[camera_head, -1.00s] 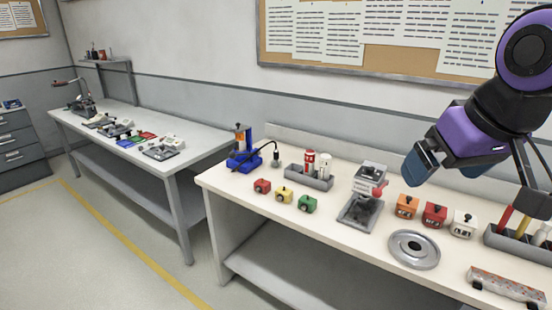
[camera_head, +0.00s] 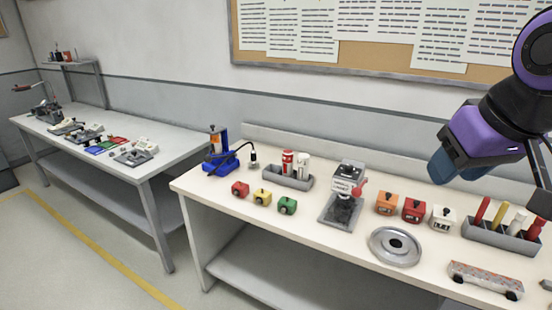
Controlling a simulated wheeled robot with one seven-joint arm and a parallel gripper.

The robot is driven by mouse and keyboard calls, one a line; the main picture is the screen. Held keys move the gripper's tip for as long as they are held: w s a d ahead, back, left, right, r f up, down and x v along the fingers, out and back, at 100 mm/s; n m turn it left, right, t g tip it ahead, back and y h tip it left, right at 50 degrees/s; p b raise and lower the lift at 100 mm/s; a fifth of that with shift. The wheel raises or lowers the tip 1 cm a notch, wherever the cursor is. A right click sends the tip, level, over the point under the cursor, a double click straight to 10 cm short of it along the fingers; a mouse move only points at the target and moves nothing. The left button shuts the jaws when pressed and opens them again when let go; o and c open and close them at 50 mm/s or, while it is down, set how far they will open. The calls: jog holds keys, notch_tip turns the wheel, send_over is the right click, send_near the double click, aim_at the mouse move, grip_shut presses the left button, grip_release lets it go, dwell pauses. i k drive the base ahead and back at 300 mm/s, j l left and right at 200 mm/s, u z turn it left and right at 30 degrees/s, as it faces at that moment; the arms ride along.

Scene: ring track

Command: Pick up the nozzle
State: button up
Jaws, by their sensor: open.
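I cannot pick out the nozzle with certainty. A small dark tip with a pale lower end (camera_head: 253,157) stands on the near bench, joined by a black cable or hose to a blue stand (camera_head: 220,160). It may be the nozzle, but it is too small to tell. A small dark piece (camera_head: 545,284) is cut off at the right edge, and I cannot tell what it is. My gripper (camera_head: 443,167), with blue fingertips, hangs above the back right of the near bench. It is empty, far to the right of the blue stand.
The near bench (camera_head: 290,227) bears small coloured blocks, a tray of bottles (camera_head: 289,177), a grey device (camera_head: 346,190), a round metal plate (camera_head: 396,246), a divided holder (camera_head: 500,235) and a speckled bar (camera_head: 485,279). A second bench (camera_head: 170,150) stands left. The floor in front is clear.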

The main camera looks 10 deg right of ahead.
aim_at(254, 157)
jog(key=i+j+z, duration=0.2)
jog(key=z, duration=0.2)
jog(key=i+j+z, duration=0.15)
jog(key=j+z, duration=0.25)
jog(key=i+j+z, duration=0.1)
jog(key=j, duration=0.5)
jog(key=i+j+z, duration=0.15)
jog(key=j, duration=0.5)
jog(key=i+j+z, duration=0.1)
jog(key=j, duration=0.5)
jog(key=i+j+z, duration=0.1)
jog(key=j, duration=0.55)
jog(key=i+j, duration=0.1)
jog(key=j, duration=0.7)
jog(key=i+j, duration=0.15)
jog(key=j, duration=0.25)
